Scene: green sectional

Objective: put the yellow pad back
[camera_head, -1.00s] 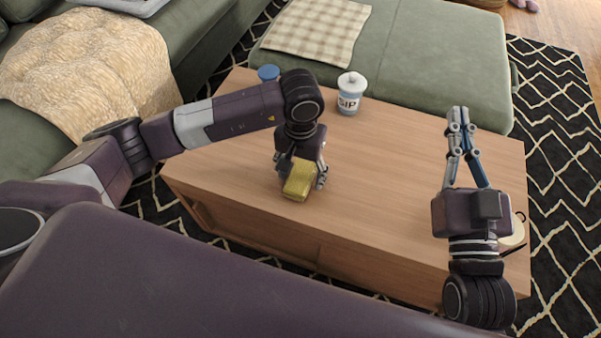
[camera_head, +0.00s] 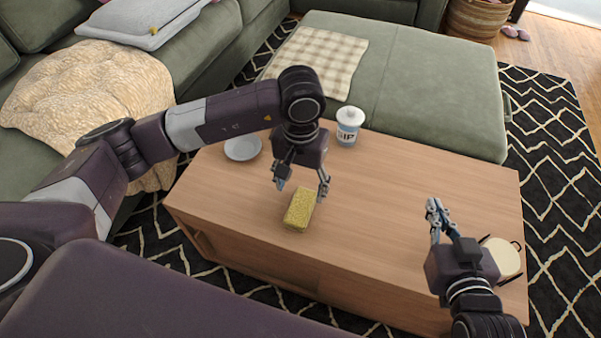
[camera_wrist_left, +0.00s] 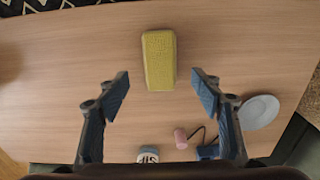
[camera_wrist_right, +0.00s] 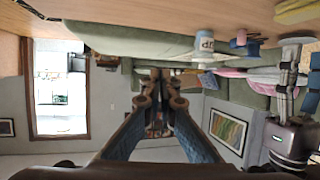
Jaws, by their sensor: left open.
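The yellow pad (camera_head: 300,210) is a speckled block lying flat on the wooden coffee table (camera_head: 400,190), near its front edge. It also shows in the left wrist view (camera_wrist_left: 159,60) and at the top right of the right wrist view (camera_wrist_right: 300,10). My left gripper (camera_head: 301,188) is open and empty just above and behind the pad, with its fingers apart. In the left wrist view, the pad lies beyond and between the fingertips. My right gripper (camera_head: 436,206) is shut and empty over the table's right end.
A white plate (camera_head: 243,148) and a lidded canister (camera_head: 349,126) stand at the table's back. A pink item (camera_wrist_left: 181,137) and a blue item (camera_wrist_left: 207,151) lie between them. A round cream pot (camera_head: 503,256) with dark handles is at the right end. The table's middle is clear.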

